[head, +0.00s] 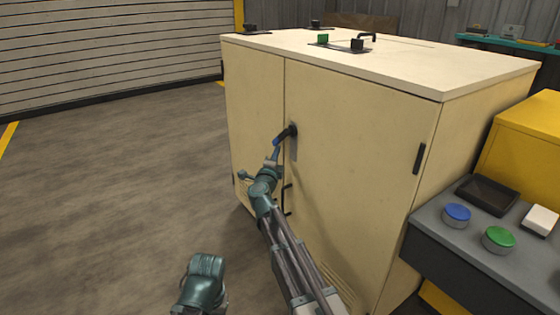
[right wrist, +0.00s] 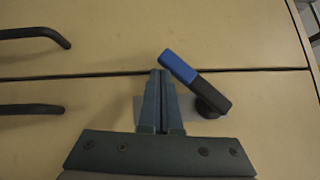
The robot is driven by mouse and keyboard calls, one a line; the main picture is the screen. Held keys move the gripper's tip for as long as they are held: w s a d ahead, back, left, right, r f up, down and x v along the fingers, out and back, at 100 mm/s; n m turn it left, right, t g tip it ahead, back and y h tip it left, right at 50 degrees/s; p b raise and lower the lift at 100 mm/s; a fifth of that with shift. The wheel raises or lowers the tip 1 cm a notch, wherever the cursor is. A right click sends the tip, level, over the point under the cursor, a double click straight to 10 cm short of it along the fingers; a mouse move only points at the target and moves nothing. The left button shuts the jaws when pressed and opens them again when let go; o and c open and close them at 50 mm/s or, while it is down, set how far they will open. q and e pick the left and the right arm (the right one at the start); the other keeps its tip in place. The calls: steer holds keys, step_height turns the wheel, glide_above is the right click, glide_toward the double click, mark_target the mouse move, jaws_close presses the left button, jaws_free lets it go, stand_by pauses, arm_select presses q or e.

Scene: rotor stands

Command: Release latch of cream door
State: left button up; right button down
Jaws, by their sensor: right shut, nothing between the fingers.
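The cream door (head: 350,150) is the wide right-hand front door of a cream cabinet. Its latch is a black lever with a blue end (head: 283,135), near the seam between the two doors. In the right wrist view the lever (right wrist: 196,82) lies at a slant from its round pivot, over a grey plate (right wrist: 190,122), with its blue end near the seam. My right gripper (head: 276,150) is shut and empty. Its fingertips (right wrist: 161,73) are right beside the blue end; I cannot tell whether they touch.
Black pull handles (right wrist: 35,109) sit on both sides of the seam. A grey console (head: 460,245) with a blue button (head: 457,215) and a green button (head: 499,239) stands at the right. Small devices sit on the cabinet top (head: 420,68). The floor at the left (head: 120,180) is clear.

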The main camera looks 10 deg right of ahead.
steer(key=shift+w+a+r+m+t+h+b, duration=0.15)
steer(key=shift+w+a+m+t+h+b, duration=0.15)
steer(key=shift+w, duration=0.2)
steer(key=shift+w+a+r+m+t+h+b, duration=0.1)
steer(key=shift+w+r+m+b, duration=0.1)
steer(key=shift+w+b, duration=0.25)
steer(key=shift+m+t+h, duration=0.4)
steer(key=shift+m, duration=0.4)
steer(key=shift+w+a+r+p, duration=0.2)
steer(key=shift+w+r+p, duration=0.15)
steer(key=shift+w+r, duration=0.35)
steer(key=shift+w+a+r+p, duration=0.2)
steer(key=shift+w+r+p, duration=0.25)
steer(key=shift+r, duration=0.45)
steer(key=shift+w, duration=0.1)
